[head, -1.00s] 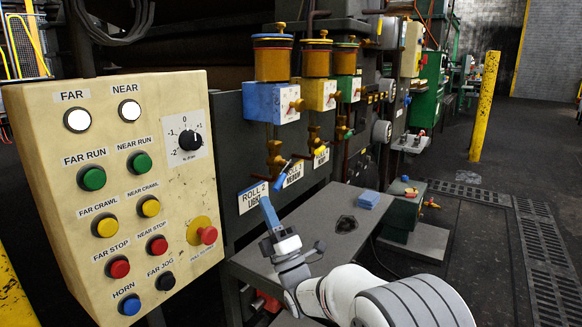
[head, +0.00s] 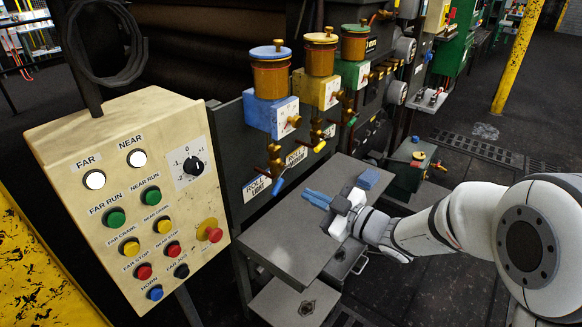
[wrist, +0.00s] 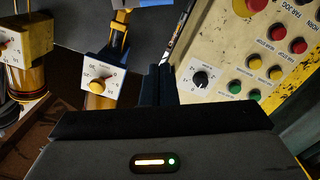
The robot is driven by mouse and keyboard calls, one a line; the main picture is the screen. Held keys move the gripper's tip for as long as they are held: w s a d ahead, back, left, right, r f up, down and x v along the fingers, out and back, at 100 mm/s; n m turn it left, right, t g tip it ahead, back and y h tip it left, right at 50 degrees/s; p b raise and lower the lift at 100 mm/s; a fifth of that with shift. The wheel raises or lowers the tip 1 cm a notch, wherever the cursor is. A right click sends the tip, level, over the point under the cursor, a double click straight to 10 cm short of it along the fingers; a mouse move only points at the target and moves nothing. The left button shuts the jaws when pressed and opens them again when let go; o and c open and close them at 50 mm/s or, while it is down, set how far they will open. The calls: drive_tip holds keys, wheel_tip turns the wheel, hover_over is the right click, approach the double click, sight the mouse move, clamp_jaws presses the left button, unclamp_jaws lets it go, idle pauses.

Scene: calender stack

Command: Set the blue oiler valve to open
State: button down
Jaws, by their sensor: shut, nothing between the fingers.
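The blue oiler (head: 271,117) is a blue block with a white dial and an amber cup under a blue lid. Below it hangs a brass valve with a blue handle (head: 278,186), which slants down toward its label plate. My gripper (head: 308,196) is shut and empty, over the grey table and apart to the right of the handle in the picture. In the wrist view my dark-blue fingers (wrist: 158,85) are together, between the blue oiler's dial (wrist: 100,80) and the control panel. The valve's blue handle is hard to make out there.
The cream control panel (head: 130,190) stands close on the left. Yellow (head: 317,90) and green (head: 352,76) oilers with their own valves stand beside the blue one.

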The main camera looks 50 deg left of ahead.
approach(281, 182)
drive_tip(key=s+a+r, duration=0.4)
drive_tip(key=s+a, duration=0.1)
drive_tip(key=a, duration=0.1)
drive_tip(key=shift+w+a+f, duration=0.1)
drive_tip(key=shift+w+f, duration=0.1)
drive_tip(key=shift+f, duration=0.4)
drive_tip(key=shift+w+a+f, duration=0.1)
drive_tip(key=shift+w+f, duration=0.1)
drive_tip(key=shift+f, duration=0.4)
drive_tip(key=shift+w+a+f, duration=0.1)
drive_tip(key=shift+w+f, duration=0.15)
drive_tip(key=shift+f, duration=0.4)
